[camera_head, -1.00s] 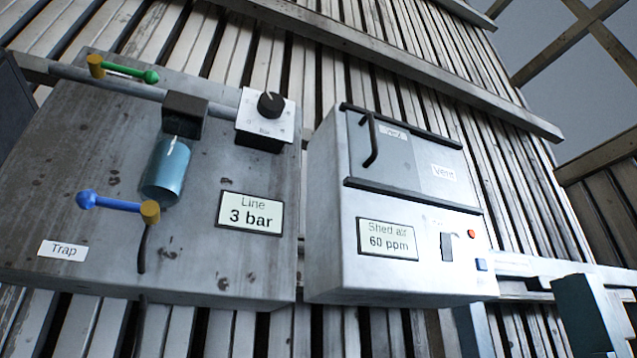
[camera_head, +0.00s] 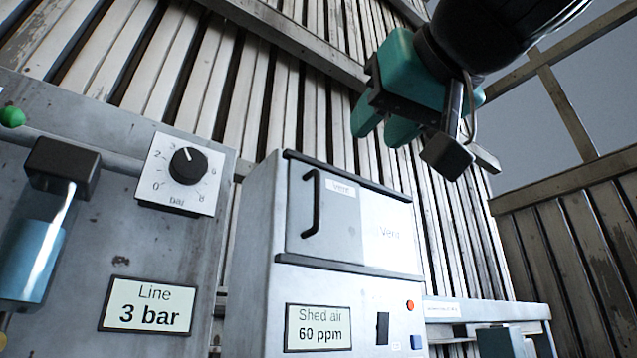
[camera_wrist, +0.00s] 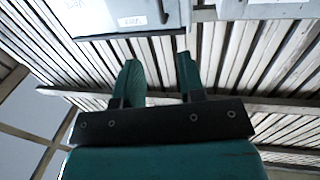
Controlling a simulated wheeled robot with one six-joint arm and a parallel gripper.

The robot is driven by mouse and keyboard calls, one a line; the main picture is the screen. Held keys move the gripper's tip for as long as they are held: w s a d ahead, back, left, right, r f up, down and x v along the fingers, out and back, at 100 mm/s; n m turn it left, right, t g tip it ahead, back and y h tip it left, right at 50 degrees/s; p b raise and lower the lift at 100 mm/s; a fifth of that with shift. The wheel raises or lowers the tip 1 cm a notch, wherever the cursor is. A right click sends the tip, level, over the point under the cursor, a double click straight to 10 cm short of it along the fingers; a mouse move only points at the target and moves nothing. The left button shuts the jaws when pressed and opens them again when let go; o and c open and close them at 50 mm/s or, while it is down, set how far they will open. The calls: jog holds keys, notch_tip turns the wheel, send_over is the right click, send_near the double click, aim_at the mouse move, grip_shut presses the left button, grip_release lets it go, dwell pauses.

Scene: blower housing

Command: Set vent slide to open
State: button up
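The vent slide (camera_head: 323,215) is a grey panel with a black bar handle (camera_head: 312,204) on its left side. It sits between two dark rails on the front of a grey metal box (camera_head: 262,250). In the wrist view the handle (camera_wrist: 163,12) shows upside down at the top edge. My gripper (camera_head: 378,134) has teal fingers, open and empty, above and right of the box in the head view. The fingers (camera_wrist: 158,66) are apart in the wrist view.
Below the slide are a Shed air 60 ppm display (camera_head: 318,328), a black switch (camera_head: 382,328), a red button (camera_head: 410,305) and a blue button (camera_head: 416,342). Left stand a bar dial (camera_head: 188,166), a Line 3 bar display (camera_head: 148,305) and a blue cylinder (camera_head: 30,262).

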aim_at(319, 188)
jog(key=p+x, duration=0.3)
jog(key=x, duration=1.3)
jog(key=shift+w+a, duration=0.25)
jog(key=shift+w, duration=0.4)
jog(key=shift+f, duration=0.1)
grip_shut()
